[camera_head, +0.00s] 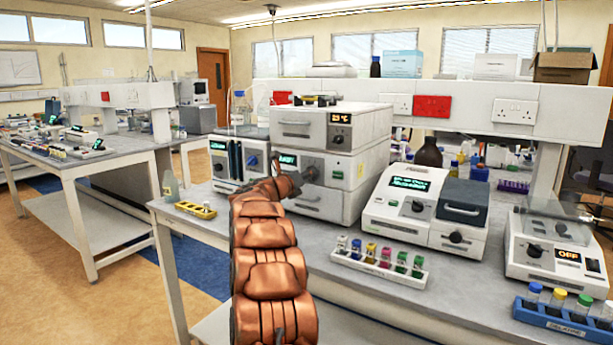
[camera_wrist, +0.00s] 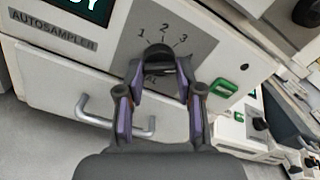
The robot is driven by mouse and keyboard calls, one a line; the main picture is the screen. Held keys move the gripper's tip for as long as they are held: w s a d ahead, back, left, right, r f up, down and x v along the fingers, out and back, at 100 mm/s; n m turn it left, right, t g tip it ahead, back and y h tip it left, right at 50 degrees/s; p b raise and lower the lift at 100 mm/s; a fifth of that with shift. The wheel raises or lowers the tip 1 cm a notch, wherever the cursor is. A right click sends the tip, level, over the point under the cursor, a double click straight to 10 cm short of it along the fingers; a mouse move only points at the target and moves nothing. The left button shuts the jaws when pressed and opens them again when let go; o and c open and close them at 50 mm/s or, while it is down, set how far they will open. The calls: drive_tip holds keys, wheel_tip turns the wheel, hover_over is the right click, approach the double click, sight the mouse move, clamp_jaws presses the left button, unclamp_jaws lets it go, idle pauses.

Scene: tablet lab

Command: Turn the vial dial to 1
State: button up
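The vial dial (camera_wrist: 159,54) is a dark round knob on a grey panel, with 1, 2, 3 and 4 printed around it. Its pointer position is not clear to me. The panel is on the white autosampler (camera_wrist: 60,63), which has a green-lit display. In the head view the autosampler (camera_head: 318,204) is the lower part of a stack, partly behind my copper-coloured arm. My gripper (camera_wrist: 160,75) points at the dial, with its fingers apart on either side of the knob. I cannot tell whether the pads touch it. Part of the label below the dial is hidden.
A silver drawer handle (camera_wrist: 112,122) lies below left of the fingers, and a green switch (camera_wrist: 223,88) lies to the right. A rack of coloured vials (camera_head: 380,262) stands on the bench right of my arm. A yellow rack (camera_head: 196,209) sits to the left.

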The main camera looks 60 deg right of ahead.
clamp_jaws()
